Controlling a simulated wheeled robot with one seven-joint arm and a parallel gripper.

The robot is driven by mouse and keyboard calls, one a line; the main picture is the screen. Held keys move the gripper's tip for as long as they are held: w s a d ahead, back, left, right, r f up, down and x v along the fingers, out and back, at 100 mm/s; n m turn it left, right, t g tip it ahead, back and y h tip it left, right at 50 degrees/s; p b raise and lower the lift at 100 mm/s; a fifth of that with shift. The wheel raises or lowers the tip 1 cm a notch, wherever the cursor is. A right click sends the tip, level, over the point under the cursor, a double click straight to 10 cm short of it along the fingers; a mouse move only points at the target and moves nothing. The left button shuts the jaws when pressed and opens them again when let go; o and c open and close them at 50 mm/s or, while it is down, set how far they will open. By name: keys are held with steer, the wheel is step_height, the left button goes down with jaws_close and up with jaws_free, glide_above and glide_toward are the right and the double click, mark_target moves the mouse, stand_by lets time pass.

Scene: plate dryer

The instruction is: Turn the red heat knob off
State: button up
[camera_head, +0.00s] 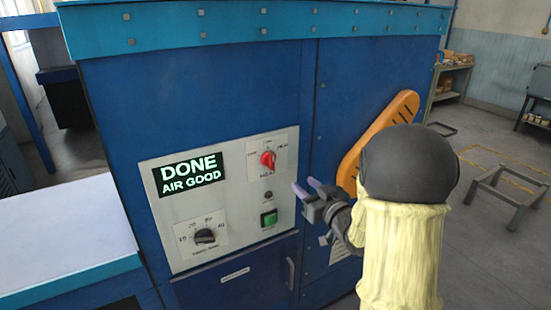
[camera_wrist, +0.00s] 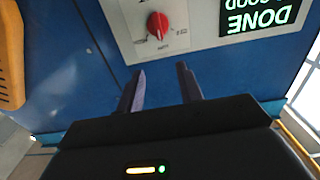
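The red heat knob (camera_head: 268,159) sits at the upper right of the grey control panel on the blue dryer. It also shows in the wrist view (camera_wrist: 158,25), upside down, beyond my fingertips. Its small labels are too blurred to read surely. My gripper (camera_head: 304,190) is to the right of and a little below the knob, apart from it. In the wrist view its two fingers (camera_wrist: 162,79) stand apart with nothing between them. A lit display (camera_head: 189,174) left of the knob reads "DONE AIR GOOD".
Below the knob are a small dark round part (camera_head: 268,195) and a green button (camera_head: 269,218). A black timer knob (camera_head: 205,236) is at the lower left of the panel. An orange slotted guard (camera_head: 377,140) stands out at the right. A white-topped table (camera_head: 65,235) is at the left.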

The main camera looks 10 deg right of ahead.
mark_target(273, 157)
steer(key=p+x, duration=0.7)
steer(key=x, duration=0.9)
steer(key=shift+w+a+f, duration=0.1)
steer(key=shift+w+a, duration=0.05)
steer(key=shift+w, duration=0.4)
jaws_close()
